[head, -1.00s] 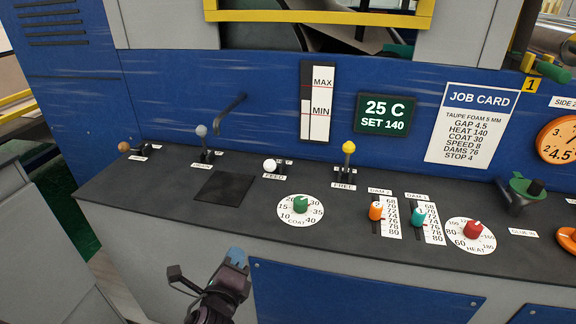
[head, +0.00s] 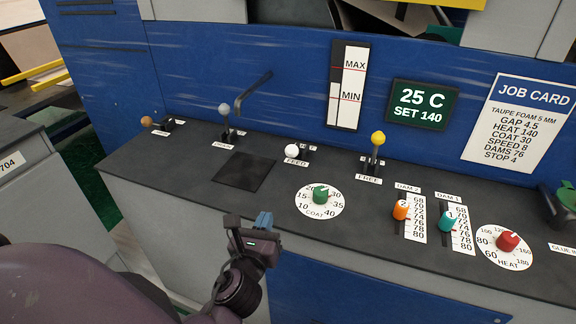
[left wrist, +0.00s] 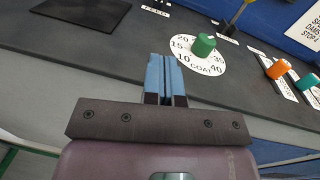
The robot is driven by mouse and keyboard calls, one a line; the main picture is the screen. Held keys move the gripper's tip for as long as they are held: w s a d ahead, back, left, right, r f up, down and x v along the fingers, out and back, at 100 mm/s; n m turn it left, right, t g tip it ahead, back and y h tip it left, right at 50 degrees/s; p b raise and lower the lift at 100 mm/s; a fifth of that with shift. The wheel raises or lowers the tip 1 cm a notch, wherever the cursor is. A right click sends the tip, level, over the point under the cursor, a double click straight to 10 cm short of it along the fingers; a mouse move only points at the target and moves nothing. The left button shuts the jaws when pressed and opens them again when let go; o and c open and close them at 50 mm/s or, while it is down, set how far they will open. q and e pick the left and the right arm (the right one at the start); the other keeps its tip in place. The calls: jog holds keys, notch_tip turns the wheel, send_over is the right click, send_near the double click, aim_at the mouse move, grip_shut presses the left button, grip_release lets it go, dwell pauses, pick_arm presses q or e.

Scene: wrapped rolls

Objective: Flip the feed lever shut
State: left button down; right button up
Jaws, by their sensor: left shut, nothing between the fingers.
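The feed lever has a white ball knob (head: 292,151) and stands on the dark console top behind its FEED label (head: 297,162) in the head view. The lever looks tipped toward the front, with its base just behind the knob. My left gripper (head: 264,220) is shut and empty, with blue fingertips, at the console's front edge, in front of and below the lever. In the left wrist view the blue fingers (left wrist: 166,75) are pressed together and point toward the COAT dial (left wrist: 203,45). The lever's knob is outside that view. My right gripper is not in view.
A grey-knobbed lever (head: 225,109), a yellow-knobbed lever (head: 378,138) and a brown-knobbed lever (head: 147,121) stand along the console. A dark square plate (head: 244,171) lies left of the FEED label. Orange (head: 400,210) and teal (head: 447,220) sliders and a red HEAT dial (head: 508,241) are on the right.

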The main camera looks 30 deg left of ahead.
pick_arm(q)
jog(key=w, duration=0.1)
send_near(295, 151)
jog(key=w+a+f, duration=0.1)
jog(key=w, duration=0.1)
jog(key=w+a+f, duration=0.1)
jog(key=w, duration=0.1)
jog(key=shift+w+a+f+p, duration=0.1)
jog(key=shift+a+f+p, duration=0.2)
jog(key=shift+a, duration=0.05)
jog(key=shift+x, duration=0.95)
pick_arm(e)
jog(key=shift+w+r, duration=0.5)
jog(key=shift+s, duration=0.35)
